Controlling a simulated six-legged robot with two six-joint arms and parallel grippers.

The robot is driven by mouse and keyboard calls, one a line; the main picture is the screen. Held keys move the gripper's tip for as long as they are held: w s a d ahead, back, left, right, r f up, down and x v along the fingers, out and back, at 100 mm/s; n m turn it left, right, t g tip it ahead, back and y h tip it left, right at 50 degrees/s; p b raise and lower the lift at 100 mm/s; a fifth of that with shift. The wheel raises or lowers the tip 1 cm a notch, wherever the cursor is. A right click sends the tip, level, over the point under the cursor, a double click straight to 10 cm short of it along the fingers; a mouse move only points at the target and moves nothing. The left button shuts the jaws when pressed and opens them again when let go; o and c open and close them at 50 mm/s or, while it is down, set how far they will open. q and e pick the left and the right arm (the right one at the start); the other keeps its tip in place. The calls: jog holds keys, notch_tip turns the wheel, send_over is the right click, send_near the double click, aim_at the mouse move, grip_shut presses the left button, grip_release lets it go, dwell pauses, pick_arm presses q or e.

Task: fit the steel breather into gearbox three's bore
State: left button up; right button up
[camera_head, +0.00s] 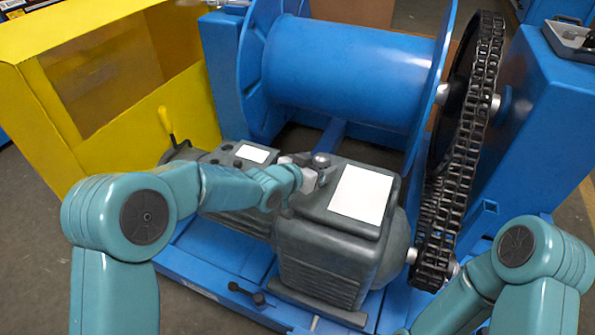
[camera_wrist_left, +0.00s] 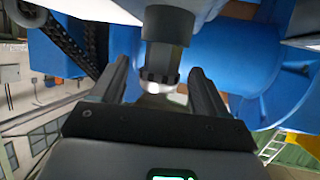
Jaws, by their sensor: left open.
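The steel breather (camera_head: 321,159) shows as a small round shiny cap at the top rear edge of the grey gearbox (camera_head: 325,245), beside its white label plate. My left gripper (camera_head: 312,173) is at the breather, just left of it. In the left wrist view my two dark fingers (camera_wrist_left: 160,72) are open, with gaps on both sides of a dark cylinder with a notched ring and bright end (camera_wrist_left: 160,78), which looks like the breather. The bore is hidden, so I cannot tell how deep the breather sits. My right gripper is out of view; only its arm shows.
A blue cable drum (camera_head: 345,70) stands behind the gearbox. A heavy chain (camera_head: 465,140) runs close on the right. A yellow guard (camera_head: 110,75) with an opening stands at the left. A smaller grey unit with a white plate (camera_head: 251,153) adjoins the gearbox.

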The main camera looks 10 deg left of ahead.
pick_arm(q)
jog(key=p+v, duration=0.2)
jog(key=v, duration=1.2)
jog(key=shift+s+a, duration=0.2)
